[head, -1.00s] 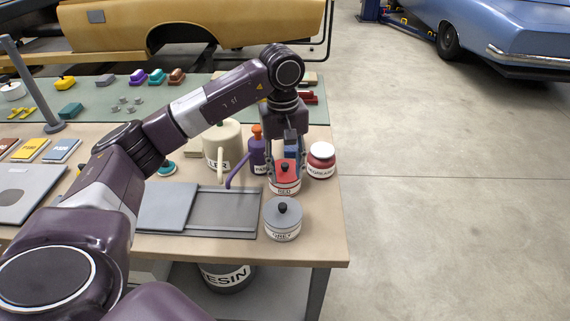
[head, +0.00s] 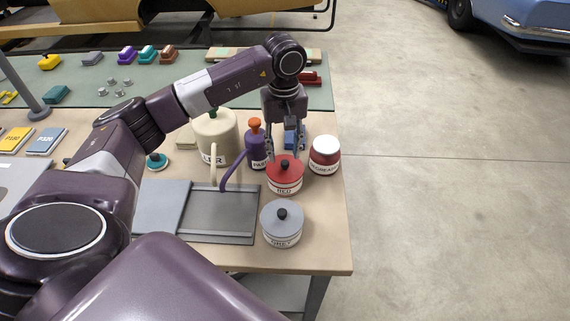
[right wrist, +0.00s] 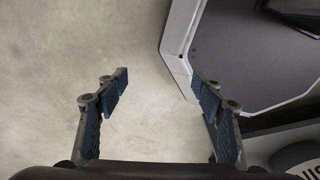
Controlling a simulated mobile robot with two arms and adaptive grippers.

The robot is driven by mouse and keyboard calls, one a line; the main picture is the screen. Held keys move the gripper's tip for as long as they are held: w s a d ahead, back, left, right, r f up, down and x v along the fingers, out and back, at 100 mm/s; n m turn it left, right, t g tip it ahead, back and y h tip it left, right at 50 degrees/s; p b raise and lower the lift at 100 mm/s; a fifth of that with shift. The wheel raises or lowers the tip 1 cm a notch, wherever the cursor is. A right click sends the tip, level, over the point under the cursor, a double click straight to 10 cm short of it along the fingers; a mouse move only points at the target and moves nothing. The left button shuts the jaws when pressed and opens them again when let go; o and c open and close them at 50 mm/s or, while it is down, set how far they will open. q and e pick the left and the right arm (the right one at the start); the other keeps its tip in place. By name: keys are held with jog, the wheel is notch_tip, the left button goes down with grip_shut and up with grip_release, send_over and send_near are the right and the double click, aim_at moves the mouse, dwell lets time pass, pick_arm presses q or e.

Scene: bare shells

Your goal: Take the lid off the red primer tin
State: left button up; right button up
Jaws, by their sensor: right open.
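The red primer tin (head: 285,187) stands upright near the table's right edge, its label reading RED. Its red lid (head: 275,170) with a black knob sits on top. My left gripper (head: 285,152) points down at the tin, its fingers spread apart with the knob showing between and below them. It holds nothing that I can see; whether a fingertip touches the lid I cannot tell. My right gripper (right wrist: 160,85) is open and empty in the right wrist view, with pale floor behind it.
A flat grey tray (head: 225,208) lies left. Open floor is beyond the right edge.

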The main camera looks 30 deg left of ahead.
aim_at(285, 161)
pick_arm(q)
jog(key=f, duration=0.2)
jog(key=f+p, duration=0.1)
jog(key=shift+w+f, duration=0.2)
jog(key=shift+w, duration=0.05)
jog(key=shift+f, duration=0.15)
jog(key=shift+c, duration=1.1)
jog(key=c, duration=0.5)
grip_shut()
pick_arm(e)
jog(key=shift+w+a+r, duration=0.55)
jog(key=shift+w+r, duration=0.1)
jog(key=shift+r, duration=0.15)
jog(key=shift+d, duration=0.2)
